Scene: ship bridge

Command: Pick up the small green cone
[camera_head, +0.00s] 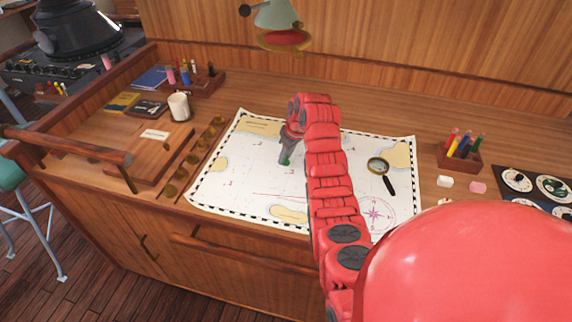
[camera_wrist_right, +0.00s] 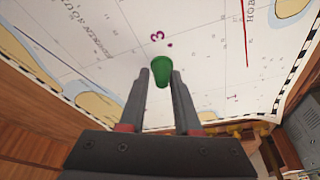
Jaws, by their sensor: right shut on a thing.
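The small green cone (camera_wrist_right: 161,72) shows between the fingertips of my right gripper (camera_wrist_right: 161,78) in the right wrist view. The gripper is shut on it, with a finger on each side. In the head view the green cone (camera_head: 285,161) is a small spot at the tip of my right gripper (camera_head: 286,152), over the left-middle part of the chart (camera_head: 250,180). I cannot tell whether the cone touches the chart. My left gripper is not in view.
A magnifying glass (camera_head: 381,174) lies on the chart's right side. A white mug (camera_head: 179,107) and a wooden box (camera_head: 150,150) stand to the left. A pen holder (camera_head: 459,157) and erasers (camera_head: 478,187) are at the right. A lamp (camera_head: 275,15) hangs at the back.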

